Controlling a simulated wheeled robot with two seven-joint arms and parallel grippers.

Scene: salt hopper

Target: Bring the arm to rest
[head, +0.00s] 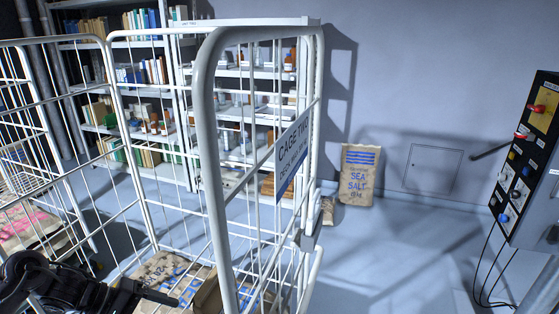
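A black arm of mine comes in at the bottom left of the head view, and I take it as my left arm. Its end, with my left gripper (150,294), is low in front of the white wire cage (217,165). A thin dark part points right, close to the paper sacks (160,270) behind it. Whether it touches the cage or a sack I cannot tell. The fingers are not clear enough to show whether they are open or shut. My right gripper is not in view.
Shelves (152,45) with books, bottles and boxes stand behind the cage. A sea salt sack (359,175) leans on the back wall. A control panel (530,150) with knobs and hanging cables is at the right. The floor (400,240) between cage and panel is clear.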

